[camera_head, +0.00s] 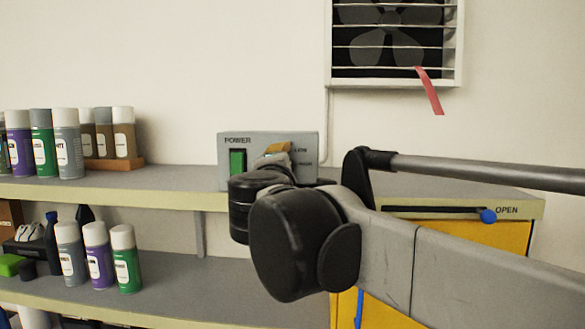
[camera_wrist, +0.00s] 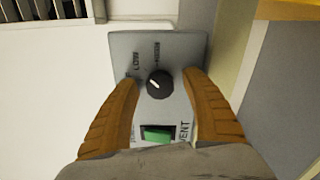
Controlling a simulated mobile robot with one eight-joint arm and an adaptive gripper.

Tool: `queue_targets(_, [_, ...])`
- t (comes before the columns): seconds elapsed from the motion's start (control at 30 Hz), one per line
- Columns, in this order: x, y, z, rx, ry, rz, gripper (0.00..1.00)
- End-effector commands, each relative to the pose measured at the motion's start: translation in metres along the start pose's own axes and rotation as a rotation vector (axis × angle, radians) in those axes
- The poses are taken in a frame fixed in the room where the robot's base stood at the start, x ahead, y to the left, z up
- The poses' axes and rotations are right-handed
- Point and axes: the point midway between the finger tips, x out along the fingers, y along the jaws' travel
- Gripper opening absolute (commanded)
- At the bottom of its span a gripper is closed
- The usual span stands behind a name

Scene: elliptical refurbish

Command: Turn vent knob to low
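The vent control box (camera_head: 228,146) is a grey panel on the shelf, marked POWER, with a green switch (camera_head: 237,161). In the wrist view the panel (camera_wrist: 190,45) shows a round black knob (camera_wrist: 158,84) with a short white pointer mark toward the left of the picture. The green switch (camera_wrist: 157,132) also shows there. My gripper (camera_wrist: 161,77) is open, its two orange-brown fingers on either side of the knob, with visible gaps. In the head view my gripper and arm hide the knob.
A fan vent (camera_head: 395,40) with a red ribbon (camera_head: 429,90) is on the wall. Spray cans (camera_head: 68,143) stand on the upper shelf at left, others on the lower shelf. A yellow cabinet (camera_head: 480,236) with a blue-ended lever (camera_head: 488,216) is at right.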

Motion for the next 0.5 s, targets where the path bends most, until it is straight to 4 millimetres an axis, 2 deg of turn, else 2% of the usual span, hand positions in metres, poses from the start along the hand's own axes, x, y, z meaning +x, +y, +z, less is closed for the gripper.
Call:
queue_targets(0.17, [-0.005, 0.000, -0.001, 0.000, 0.002, 0.000, 0.55])
queue_targets(0.27, [-0.019, 0.000, -0.001, 0.000, 0.002, 0.000, 0.55])
queue_targets(0.5, [-0.073, 0.000, -0.001, 0.000, 0.004, 0.001, 0.55])
